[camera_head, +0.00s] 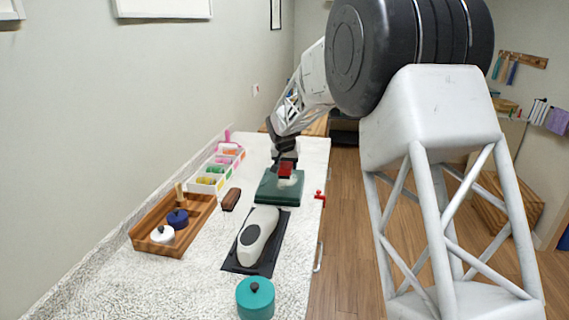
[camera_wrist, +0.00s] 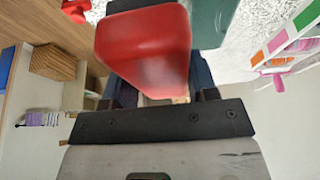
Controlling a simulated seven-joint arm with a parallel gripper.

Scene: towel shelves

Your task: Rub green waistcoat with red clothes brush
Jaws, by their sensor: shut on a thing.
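The red clothes brush (camera_head: 286,169) is held in my gripper (camera_head: 285,158), which is shut on it. The brush fills the upper middle of the wrist view (camera_wrist: 150,52), between the fingers (camera_wrist: 160,97). The green waistcoat (camera_head: 272,190) lies as a dark green folded block on the white counter. A pale patch shows on its top. The brush is over the back part of the waistcoat; I cannot tell whether it touches. A green edge of the waistcoat also shows in the wrist view (camera_wrist: 211,22), beside the brush.
A white iron-shaped object (camera_head: 258,235) lies on a dark mat in front of the waistcoat. A brown brush (camera_head: 231,199), a wooden tray (camera_head: 146,229) with small pots and a white divided box (camera_head: 207,187) are left. A teal pot (camera_head: 255,298) stands nearest. A red clamp (camera_head: 320,197) is at the right edge.

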